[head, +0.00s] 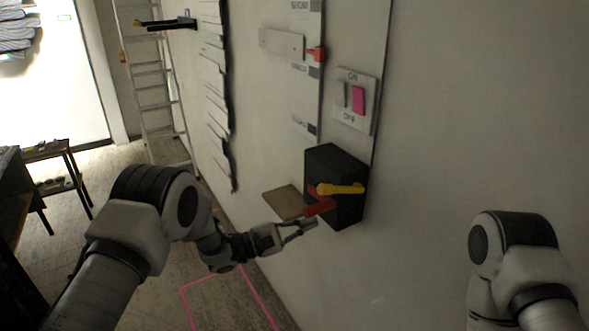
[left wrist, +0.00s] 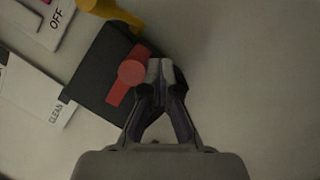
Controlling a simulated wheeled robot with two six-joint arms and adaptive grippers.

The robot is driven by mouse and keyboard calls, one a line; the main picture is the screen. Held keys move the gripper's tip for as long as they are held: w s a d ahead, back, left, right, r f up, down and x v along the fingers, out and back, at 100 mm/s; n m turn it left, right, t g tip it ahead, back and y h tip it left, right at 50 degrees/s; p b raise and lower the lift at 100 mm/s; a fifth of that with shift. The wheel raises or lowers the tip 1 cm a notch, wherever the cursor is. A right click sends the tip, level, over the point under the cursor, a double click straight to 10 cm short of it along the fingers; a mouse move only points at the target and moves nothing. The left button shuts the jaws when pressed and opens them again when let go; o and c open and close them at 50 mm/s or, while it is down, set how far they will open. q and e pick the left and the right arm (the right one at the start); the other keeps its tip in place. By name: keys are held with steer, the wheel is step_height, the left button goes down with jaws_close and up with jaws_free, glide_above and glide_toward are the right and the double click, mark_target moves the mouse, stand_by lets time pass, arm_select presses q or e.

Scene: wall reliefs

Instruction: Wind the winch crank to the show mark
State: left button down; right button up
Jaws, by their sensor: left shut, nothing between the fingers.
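A black box (head: 333,160) is fixed to the wall and looks like the winch. A yellow crank-like arm (head: 345,189) with a rounded end lies across its face. A red bar (head: 320,207) is below it; in the left wrist view the red bar (left wrist: 118,92) has a round disc, and part of the yellow arm (left wrist: 128,17) shows at the top. My left gripper (head: 312,223) is shut and empty, close by the red bar. Its fingertips (left wrist: 160,68) appear just beside the disc; I cannot tell if they touch. I cannot make out the show mark. My right gripper is out of view.
A switch plate (head: 344,118) with a pink rocker (head: 358,99) is above the box. A slider panel (head: 281,43) with a red tab (head: 318,54) is higher up. A brown flat piece (head: 284,202) sits left of the box. The wall to the right is clear.

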mark_target(307, 209)
arm_select(q)
step_height(307, 209, up, 4)
steer(key=n+p, duration=0.1)
steer(key=p, duration=0.1)
steer(key=n+t+p, duration=0.1)
steer(key=n+p, duration=0.3)
steer(key=shift+w+a+r+p, duration=0.1)
steer(key=shift+r+p, duration=0.15)
steer(key=shift+p, duration=0.15)
steer(key=shift+n+t+p, duration=0.5)
steer(key=shift+n+p, duration=0.2)
steer(key=shift+a, duration=0.1)
